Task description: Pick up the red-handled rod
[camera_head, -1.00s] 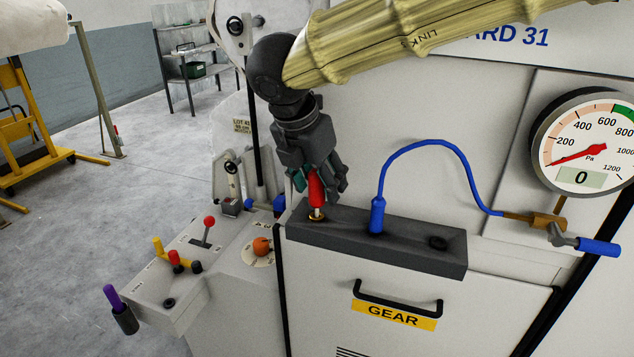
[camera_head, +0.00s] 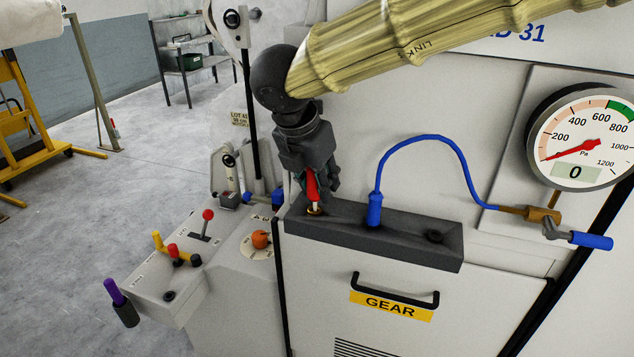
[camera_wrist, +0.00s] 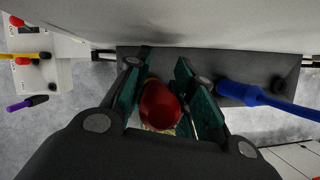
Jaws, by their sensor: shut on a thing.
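The red-handled rod (camera_head: 312,186) stands nearly upright at the left end of a dark grey block (camera_head: 400,243), with its pale lower shaft in a brass-ringed hole. My gripper (camera_head: 318,180) comes down from above and is shut on the red handle. In the wrist view the round red handle top (camera_wrist: 160,104) sits between the green-padded fingers (camera_wrist: 165,95). How deep the shaft goes into the block is hidden.
A blue plug and hose (camera_head: 375,208) stand in the block to the right. A pressure gauge (camera_head: 582,140) reads 0. A control box with levers (camera_head: 190,265) is at left. A GEAR drawer handle (camera_head: 395,292) is below.

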